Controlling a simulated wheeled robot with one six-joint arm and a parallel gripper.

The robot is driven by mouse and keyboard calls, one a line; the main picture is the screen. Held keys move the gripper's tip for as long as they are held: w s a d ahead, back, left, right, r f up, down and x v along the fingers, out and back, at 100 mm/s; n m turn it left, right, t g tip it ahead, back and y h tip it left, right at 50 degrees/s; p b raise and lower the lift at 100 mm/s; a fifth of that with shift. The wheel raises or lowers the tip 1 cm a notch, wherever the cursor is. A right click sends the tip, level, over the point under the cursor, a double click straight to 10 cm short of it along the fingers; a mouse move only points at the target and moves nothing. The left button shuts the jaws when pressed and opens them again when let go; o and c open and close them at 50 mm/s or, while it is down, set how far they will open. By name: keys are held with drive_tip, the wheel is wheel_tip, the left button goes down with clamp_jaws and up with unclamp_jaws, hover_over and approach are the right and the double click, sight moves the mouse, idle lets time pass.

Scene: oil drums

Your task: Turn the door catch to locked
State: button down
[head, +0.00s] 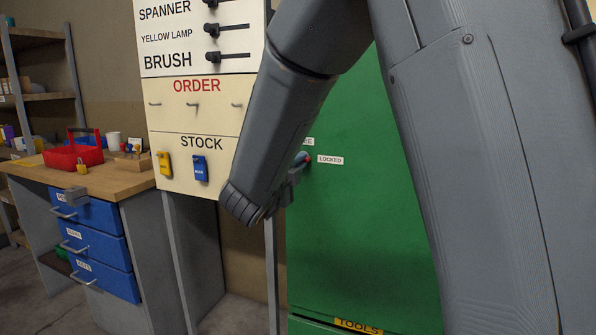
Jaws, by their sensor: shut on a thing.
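The green cabinet door (362,215) fills the middle of the head view. The door catch (303,158) shows as a small blue and reddish piece near the door's left edge. A white label reading LOCKED (330,160) is just right of it. Another label (308,141), partly hidden by my arm, sits above. My gripper (296,173) is at the catch, seen from behind, and is shut on it. My wrist hides most of the catch and the fingertips, so I cannot tell the catch's exact angle.
Left of the cabinet stands a cream board (190,118) with black switches, hooks and hanging yellow and blue tags. Further left, a workbench (118,182) with blue drawers carries a red tote (73,156). A TOOLS drawer label (358,326) shows below the door.

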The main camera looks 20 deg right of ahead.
drive_tip(key=shift+m+b, duration=0.3)
drive_tip(key=shift+m, duration=0.1)
drive_tip(key=c, duration=1.9)
unclamp_jaws()
drive_tip(key=shift+o, duration=0.2)
drive_tip(key=v, duration=0.7)
drive_tip(key=shift+s+a, duration=0.25)
drive_tip(key=shift+s, duration=0.05)
